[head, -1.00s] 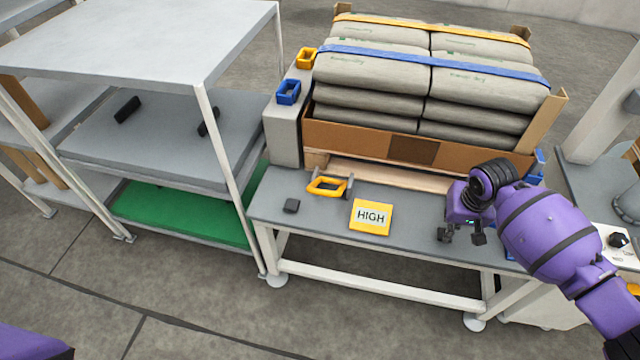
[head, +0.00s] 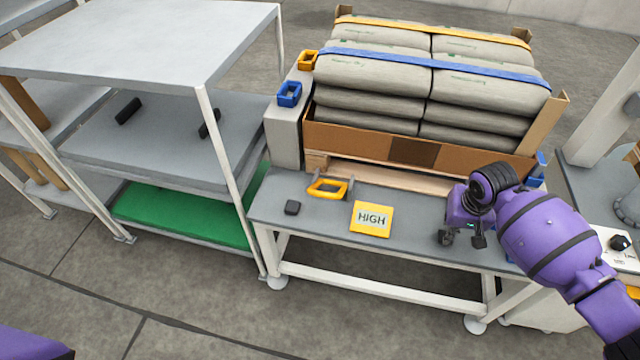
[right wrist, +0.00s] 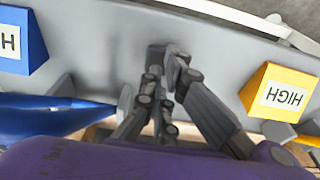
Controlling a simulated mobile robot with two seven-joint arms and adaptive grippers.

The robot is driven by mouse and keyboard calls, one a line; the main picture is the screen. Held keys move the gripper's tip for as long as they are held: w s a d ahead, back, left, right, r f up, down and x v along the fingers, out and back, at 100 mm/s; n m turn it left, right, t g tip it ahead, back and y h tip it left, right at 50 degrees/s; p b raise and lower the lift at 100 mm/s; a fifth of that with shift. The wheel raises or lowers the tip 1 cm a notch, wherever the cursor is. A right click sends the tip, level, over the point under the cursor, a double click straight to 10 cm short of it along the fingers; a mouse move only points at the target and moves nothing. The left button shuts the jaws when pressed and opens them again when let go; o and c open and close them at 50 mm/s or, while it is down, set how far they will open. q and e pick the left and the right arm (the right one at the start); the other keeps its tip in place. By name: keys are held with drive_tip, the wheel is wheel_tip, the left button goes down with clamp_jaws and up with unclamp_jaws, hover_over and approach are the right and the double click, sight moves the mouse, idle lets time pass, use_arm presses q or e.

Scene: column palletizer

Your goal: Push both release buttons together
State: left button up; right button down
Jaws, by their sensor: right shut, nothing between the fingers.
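My right gripper (head: 463,239) is shut and empty, low over the right part of the grey bench (head: 410,250). It also shows in the right wrist view (right wrist: 167,55), between a blue block marked HIGH (right wrist: 20,42) and a yellow block marked HIGH (right wrist: 282,92), touching neither. That yellow block shows in the head view (head: 371,218), left of the gripper. A blue frame (head: 289,94) and a yellow frame (head: 306,59) sit on a grey post at the bench's back left. I cannot tell which parts are the release buttons. My left gripper is out of view.
Strapped grey sacks (head: 380,72) fill a cardboard tray (head: 345,138) behind the bench. A shelf rack (head: 140,50) stands left. A panel with a black knob (head: 619,241) is right.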

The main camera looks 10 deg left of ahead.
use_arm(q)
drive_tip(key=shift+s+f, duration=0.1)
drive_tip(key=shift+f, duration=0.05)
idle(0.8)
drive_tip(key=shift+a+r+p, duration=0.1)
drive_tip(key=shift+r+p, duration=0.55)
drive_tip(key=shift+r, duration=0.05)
